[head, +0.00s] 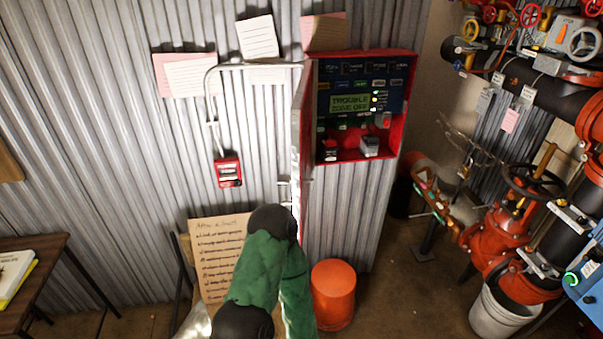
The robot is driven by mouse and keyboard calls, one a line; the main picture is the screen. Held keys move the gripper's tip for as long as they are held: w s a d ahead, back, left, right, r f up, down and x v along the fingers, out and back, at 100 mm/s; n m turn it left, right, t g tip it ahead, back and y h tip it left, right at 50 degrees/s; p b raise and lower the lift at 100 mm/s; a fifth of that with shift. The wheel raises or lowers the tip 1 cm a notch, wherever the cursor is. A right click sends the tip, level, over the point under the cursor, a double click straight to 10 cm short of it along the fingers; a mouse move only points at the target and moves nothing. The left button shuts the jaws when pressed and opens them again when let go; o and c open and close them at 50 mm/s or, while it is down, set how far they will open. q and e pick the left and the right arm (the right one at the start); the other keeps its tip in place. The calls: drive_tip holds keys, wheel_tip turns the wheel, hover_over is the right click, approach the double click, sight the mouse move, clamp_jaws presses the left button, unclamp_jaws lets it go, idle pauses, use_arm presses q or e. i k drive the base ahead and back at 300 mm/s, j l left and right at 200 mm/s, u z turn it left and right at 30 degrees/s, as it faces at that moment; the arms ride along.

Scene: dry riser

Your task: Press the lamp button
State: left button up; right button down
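The red-framed control panel (398,112) hangs on the corrugated wall, its door swung out to the left. Its lit display (350,103) reads something like "TROUBLE ZONE OFF". Small coloured buttons or lights and labels sit around the display, too small for me to tell which is the lamp button. A red piece (385,120) sits at the lower right of the panel face, and small blocks rest at the bottom. A green arm with black joints, apparently mine, rises from the bottom centre, below and left of the panel. Neither gripper's fingertips show.
A red wall call point (229,172) hangs left of the panel. A handwritten board (217,254) leans behind the arm. An orange bucket (333,292) stands below the panel. Red valves and pipes (493,240) and a white bucket (499,315) fill the right. A table (43,254) is at left.

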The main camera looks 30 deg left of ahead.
sight(394, 82)
drive_tip(key=k+l, duration=0.2)
drive_tip(key=k, duration=0.25)
drive_tip(key=k+l+u, duration=0.15)
drive_tip(key=k, duration=0.3)
drive_tip(key=k+l, duration=0.2)
drive_tip(key=k, duration=0.3)
drive_tip(key=k+j, duration=0.15)
drive_tip(key=j, duration=0.2)
drive_tip(key=k+j+u, duration=0.15)
drive_tip(key=j, duration=0.25)
drive_tip(key=k+j, duration=0.2)
drive_tip(key=j, duration=0.15)
drive_tip(key=k+j+u, duration=0.1)
drive_tip(key=j, duration=0.3)
drive_tip(key=i+l+z, duration=0.25)
drive_tip(key=i+j+z, duration=0.2)
drive_tip(key=i, duration=0.25)
drive_tip(key=i+l+u, duration=0.1)
drive_tip(key=i, duration=0.35)
drive_tip(key=i+l+u, duration=0.15)
drive_tip(key=i, duration=0.25)
drive_tip(key=i+l+u, duration=0.1)
drive_tip(key=i, duration=0.3)
drive_tip(key=i+l+u, duration=0.1)
drive_tip(key=i+l, duration=0.2)
drive_tip(key=i, duration=0.15)
